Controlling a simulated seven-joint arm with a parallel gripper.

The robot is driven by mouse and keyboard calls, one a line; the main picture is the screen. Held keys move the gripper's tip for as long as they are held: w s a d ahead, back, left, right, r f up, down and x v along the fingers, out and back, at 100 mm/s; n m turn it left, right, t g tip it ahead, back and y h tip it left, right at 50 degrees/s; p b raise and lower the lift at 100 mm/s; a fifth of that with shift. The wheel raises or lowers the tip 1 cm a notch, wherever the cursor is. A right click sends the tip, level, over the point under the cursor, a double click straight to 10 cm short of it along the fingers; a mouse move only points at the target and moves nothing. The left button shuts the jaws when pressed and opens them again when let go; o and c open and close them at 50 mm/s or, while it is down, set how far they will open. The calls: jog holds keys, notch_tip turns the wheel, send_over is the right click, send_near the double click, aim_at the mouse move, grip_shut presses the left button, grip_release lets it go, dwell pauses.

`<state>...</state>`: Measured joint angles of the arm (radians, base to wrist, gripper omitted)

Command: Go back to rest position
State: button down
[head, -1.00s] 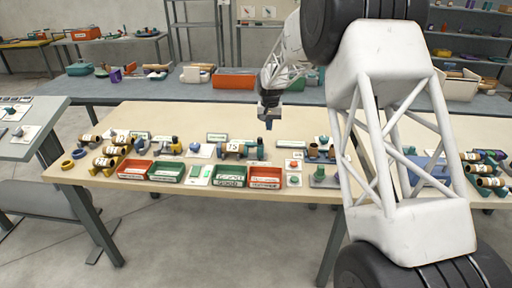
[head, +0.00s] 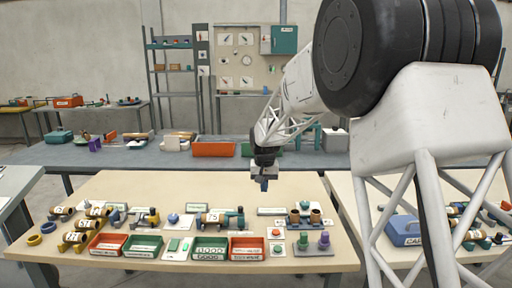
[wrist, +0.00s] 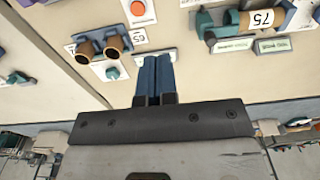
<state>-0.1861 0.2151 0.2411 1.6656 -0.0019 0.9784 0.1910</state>
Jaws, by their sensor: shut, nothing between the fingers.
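My gripper (head: 264,184) hangs above the back part of the wooden-topped table (head: 130,184), fingers pointing down, clear of the parts below. In the wrist view its two blue fingers (wrist: 154,80) lie side by side, shut with nothing between them. Below it stand a teal and tan part marked 75 (head: 222,217) and a fixture with two brown cylinders (head: 304,216).
A blue box (head: 404,230) sits on the right table. A grey bench (head: 110,156) stands behind.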

jog(key=s+d+r, duration=0.3)
jog(key=s, duration=0.5)
jog(key=s+d+r+t, duration=0.1)
jog(key=s+d+r, duration=0.3)
jog(key=s, duration=0.4)
jog(key=s+d+r, duration=0.3)
jog(key=s, duration=0.5)
jog(key=s+d+f, duration=0.1)
jog(key=s+d, duration=0.1)
jog(key=s, duration=1.2)
jog(key=s+d+f+t, duration=0.1)
jog(key=s+d+f, duration=0.1)
jog(key=s, duration=1.2)
jog(key=shift+d+f, duration=0.25)
jog(key=shift+d, duration=0.6)
